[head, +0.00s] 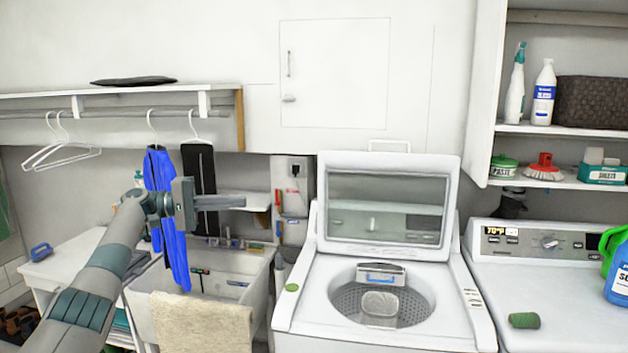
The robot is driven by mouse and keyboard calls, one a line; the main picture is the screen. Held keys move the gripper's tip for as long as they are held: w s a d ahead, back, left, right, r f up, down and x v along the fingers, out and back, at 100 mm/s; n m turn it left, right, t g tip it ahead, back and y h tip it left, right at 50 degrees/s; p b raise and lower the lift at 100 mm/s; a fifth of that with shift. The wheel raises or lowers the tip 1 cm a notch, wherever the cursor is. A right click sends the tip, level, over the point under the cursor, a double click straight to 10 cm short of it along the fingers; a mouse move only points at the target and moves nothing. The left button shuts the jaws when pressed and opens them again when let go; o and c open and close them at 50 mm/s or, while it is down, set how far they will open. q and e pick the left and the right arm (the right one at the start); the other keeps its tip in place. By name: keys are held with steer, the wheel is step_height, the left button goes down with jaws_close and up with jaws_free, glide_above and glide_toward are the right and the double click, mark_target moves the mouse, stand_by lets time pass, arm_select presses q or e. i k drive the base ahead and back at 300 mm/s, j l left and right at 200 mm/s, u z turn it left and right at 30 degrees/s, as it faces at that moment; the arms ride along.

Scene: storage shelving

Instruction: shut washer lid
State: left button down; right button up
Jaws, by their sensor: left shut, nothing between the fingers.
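The washer (300,314) is a white top loader at the lower middle of the head view. Its lid (333,237) stands raised, leaning back behind the opening, with a large glass pane. The round drum (414,307) is uncovered, and a clear-looking item (380,304) shows in it. My left gripper (240,201) is shut and empty, in front of the sink area, left of the lid and apart from it. My right gripper is not in view.
A sink (140,305) with a beige towel (203,322) over its front is left of the washer. Blue clothing (176,250) hangs behind my left arm. A second machine (550,300) with bottles stands at right, below open shelves (560,130).

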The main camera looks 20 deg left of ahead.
mark_target(407, 164)
steer(key=i+j, duration=0.15)
steer(key=i, duration=0.35)
steer(key=i+j, duration=0.15)
steer(key=i, duration=0.3)
steer(key=i+j, duration=0.15)
steer(key=i, duration=0.35)
steer(key=i+j, duration=0.15)
steer(key=i, duration=0.3)
